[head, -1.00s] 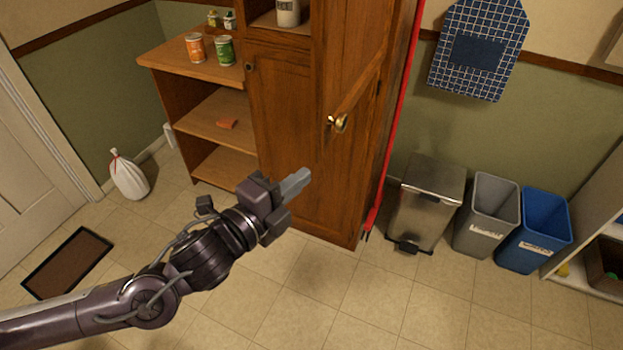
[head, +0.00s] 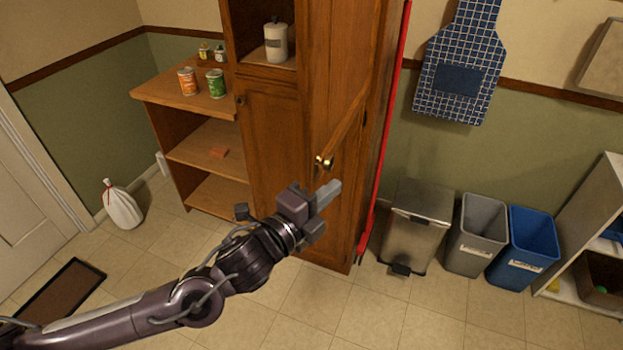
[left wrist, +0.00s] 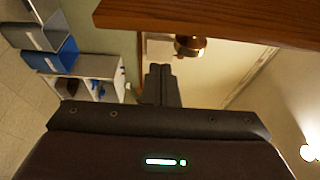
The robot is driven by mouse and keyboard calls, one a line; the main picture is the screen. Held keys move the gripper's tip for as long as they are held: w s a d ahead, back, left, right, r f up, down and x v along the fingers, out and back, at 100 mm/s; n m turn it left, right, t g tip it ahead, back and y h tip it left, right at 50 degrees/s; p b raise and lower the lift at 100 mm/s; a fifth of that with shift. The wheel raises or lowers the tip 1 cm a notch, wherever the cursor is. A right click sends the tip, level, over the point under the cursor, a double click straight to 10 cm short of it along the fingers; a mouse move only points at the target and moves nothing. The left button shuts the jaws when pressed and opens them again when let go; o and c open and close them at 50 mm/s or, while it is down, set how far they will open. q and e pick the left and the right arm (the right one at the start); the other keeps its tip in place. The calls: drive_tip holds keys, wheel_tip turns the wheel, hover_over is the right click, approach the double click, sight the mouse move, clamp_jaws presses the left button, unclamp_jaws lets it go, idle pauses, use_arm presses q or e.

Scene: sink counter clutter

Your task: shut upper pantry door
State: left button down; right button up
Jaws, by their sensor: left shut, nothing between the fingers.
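The upper pantry door (head: 340,65) is brown wood and stands open, swung out from the tall cabinet (head: 268,165). A brass knob (head: 324,162) sits near the low corner of its free edge. My left gripper (head: 328,193) is shut and empty, just below the knob in the head view. In the left wrist view, the door's wooden edge (left wrist: 200,18) crosses the top, with the knob (left wrist: 190,46) close to the shut fingertips (left wrist: 160,72). A gap shows between fingers and knob in the picture. My right gripper is not in view.
The open upper compartment holds a white canister (head: 276,43). Side shelves at left hold an orange can (head: 187,82) and a green can (head: 216,84). A red pole (head: 385,130) stands along the cabinet's right side. A metal bin (head: 412,235) stands right of it.

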use_arm(q)
drive_tip(key=a, duration=0.2)
drive_tip(key=a+p, duration=0.1)
drive_tip(key=shift+w+r, duration=0.15)
drive_tip(key=shift+w, duration=0.2)
drive_tip(key=shift+a, duration=0.15)
